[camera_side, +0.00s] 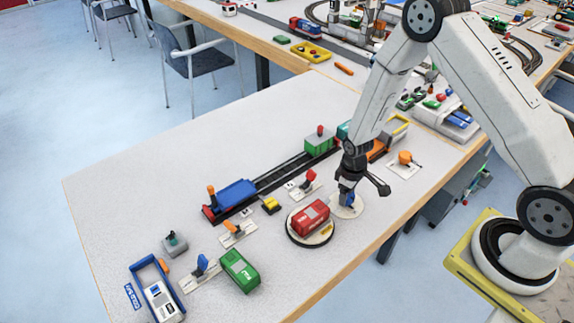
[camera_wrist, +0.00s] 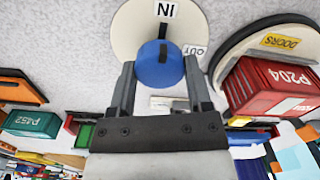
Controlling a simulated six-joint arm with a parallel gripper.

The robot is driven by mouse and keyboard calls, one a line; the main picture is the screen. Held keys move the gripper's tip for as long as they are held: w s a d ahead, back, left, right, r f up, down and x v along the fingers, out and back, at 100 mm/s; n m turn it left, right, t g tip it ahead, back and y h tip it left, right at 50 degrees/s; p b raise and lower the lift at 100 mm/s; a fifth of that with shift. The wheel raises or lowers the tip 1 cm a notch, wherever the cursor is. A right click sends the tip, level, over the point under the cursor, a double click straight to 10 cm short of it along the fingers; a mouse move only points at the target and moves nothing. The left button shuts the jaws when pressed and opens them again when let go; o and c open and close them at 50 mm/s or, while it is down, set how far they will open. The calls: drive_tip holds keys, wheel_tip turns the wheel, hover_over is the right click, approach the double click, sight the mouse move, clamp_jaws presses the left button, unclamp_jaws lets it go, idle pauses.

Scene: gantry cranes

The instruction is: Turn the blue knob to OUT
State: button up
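The blue knob (camera_wrist: 160,66) sits on a round white plate (camera_wrist: 130,31). In the wrist view the plate has an IN label (camera_wrist: 167,9) at its top and an OUT label (camera_wrist: 194,50) at its right. The knob's dark mark lines up toward IN. My gripper (camera_wrist: 160,64) is over the knob with one finger on each side, and both fingertips appear to touch it. In the side view my gripper (camera_side: 349,190) is low over the knob (camera_side: 349,200), partly hiding it.
A red P204 container (camera_side: 310,217) stands on a round turntable (camera_side: 296,238) close beside the plate. An orange knob (camera_side: 405,158) is to the right. A blue wagon (camera_side: 236,194) and a green container (camera_side: 319,143) are on the track behind. The table's front edge is near.

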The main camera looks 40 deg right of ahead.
drive_tip(key=c, duration=0.7)
drive_tip(key=shift+m, duration=0.3)
drive_tip(key=m, duration=0.8)
drive_tip(key=shift+m, duration=0.4)
drive_tip(key=m, duration=0.4)
drive_tip(key=shift+s, duration=0.1)
drive_tip(key=m, duration=0.4)
drive_tip(key=shift+m, duration=0.3)
